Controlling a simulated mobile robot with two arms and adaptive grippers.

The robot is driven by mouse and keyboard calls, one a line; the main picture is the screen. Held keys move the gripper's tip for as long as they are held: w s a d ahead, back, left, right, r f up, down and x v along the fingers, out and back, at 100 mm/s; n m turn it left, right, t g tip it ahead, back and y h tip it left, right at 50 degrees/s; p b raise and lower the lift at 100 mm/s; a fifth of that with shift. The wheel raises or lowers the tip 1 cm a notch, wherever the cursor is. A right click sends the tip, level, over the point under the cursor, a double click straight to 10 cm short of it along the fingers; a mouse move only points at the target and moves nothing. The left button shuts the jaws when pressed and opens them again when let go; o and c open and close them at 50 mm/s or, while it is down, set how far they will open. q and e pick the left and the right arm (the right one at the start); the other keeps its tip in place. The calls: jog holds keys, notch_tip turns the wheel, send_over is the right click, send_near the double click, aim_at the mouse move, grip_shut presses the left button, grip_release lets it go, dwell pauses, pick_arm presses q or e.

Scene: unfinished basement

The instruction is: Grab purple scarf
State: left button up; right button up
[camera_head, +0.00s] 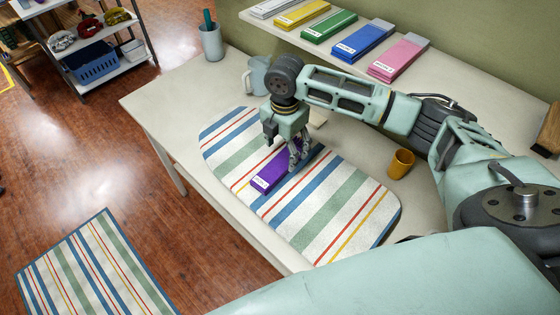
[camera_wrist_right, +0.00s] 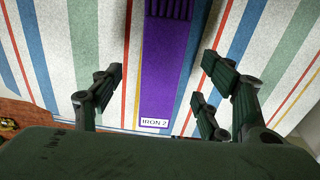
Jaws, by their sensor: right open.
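The purple scarf (camera_head: 271,178) lies folded flat on the striped ironing mat (camera_head: 340,205), a white label at its near end. In the right wrist view the scarf (camera_wrist_right: 168,75) runs up the middle, and its label reads "IRON 2". My right gripper (camera_head: 295,158) points down just above the scarf and hides part of it. In the right wrist view its fingers (camera_wrist_right: 160,80) are spread on either side of the scarf, open and empty. I cannot tell how far the fingertips are above the mat. My left gripper is not in view.
Folded scarves in white, yellow, green, blue and pink (camera_head: 398,58) lie on a raised ledge behind. A pencil holder (camera_head: 211,43) stands at the table's back left.

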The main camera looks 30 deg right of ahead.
aim_at(285, 158)
jog(key=shift+s+d+f+p, duration=0.15)
jog(key=shift+f+p, duration=0.25)
jog(key=shift+f, duration=1.5)
jog(key=c, duration=1.3)
